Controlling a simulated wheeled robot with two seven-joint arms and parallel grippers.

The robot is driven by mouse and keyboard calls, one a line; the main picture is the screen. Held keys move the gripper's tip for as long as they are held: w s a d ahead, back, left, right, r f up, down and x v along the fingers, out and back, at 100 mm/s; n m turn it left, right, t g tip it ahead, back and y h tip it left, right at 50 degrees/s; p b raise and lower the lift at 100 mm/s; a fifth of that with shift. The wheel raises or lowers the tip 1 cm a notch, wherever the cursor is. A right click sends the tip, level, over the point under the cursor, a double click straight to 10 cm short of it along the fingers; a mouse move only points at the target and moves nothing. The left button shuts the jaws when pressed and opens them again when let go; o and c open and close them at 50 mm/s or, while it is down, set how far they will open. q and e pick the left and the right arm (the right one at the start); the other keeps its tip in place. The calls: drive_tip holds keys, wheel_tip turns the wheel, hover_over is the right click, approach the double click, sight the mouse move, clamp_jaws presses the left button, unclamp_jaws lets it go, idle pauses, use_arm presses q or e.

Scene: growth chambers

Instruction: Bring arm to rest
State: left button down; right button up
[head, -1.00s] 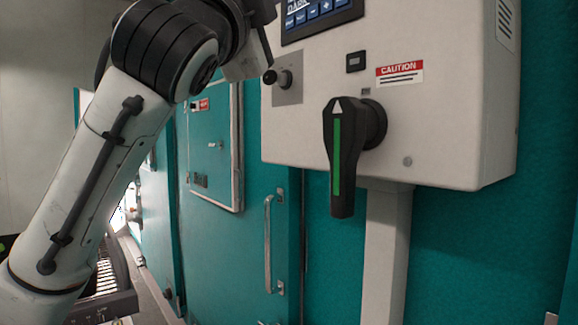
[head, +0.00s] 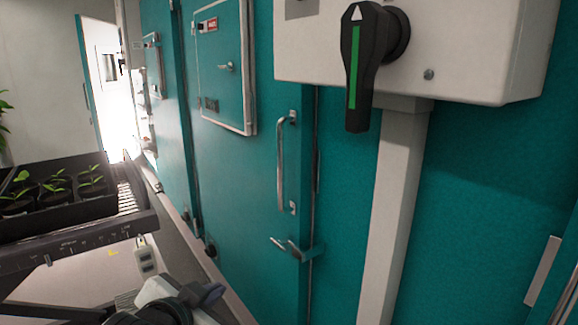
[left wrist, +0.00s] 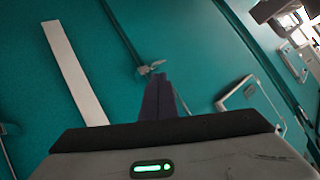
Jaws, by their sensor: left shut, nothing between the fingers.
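My left gripper (head: 211,293) is low at the bottom edge of the head view, in front of the teal chamber door (head: 245,215). Its dark fingers show in the left wrist view (left wrist: 158,80), closed together with nothing between them. They point toward the teal wall and are apart from it. Most of my left arm is below the head picture. My right gripper is in neither view.
A white control box (head: 480,50) with a black rotary handle (head: 365,65), its green stripe upright, is at upper right. A vertical door handle (head: 281,165) and latch (head: 290,248) sit left of a white post (head: 392,210). A black tray (head: 60,228) with seedlings stands at left.

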use_arm(q)
drive_tip(key=s+a+f+n+g+y, duration=0.1)
drive_tip(key=s+a+f+n+g, duration=0.15)
drive_tip(key=s+f, duration=0.6)
drive_tip(key=s+a+f+n+g, duration=0.1)
drive_tip(key=s+a+f+g, duration=0.35)
drive_tip(key=s, duration=0.75)
drive_tip(key=s+a+f+n+g+y, duration=0.1)
drive_tip(key=s+f+n, duration=0.1)
drive_tip(key=s+f, duration=0.75)
drive_tip(key=w+d+f+t+h, duration=0.2)
drive_tip(key=w+d+f+t, duration=0.1)
drive_tip(key=f, duration=0.7)
drive_tip(key=shift+w+d+f+t+h, duration=0.2)
drive_tip(key=shift+d+f+t+h, duration=0.15)
drive_tip(key=shift+d+t, duration=0.6)
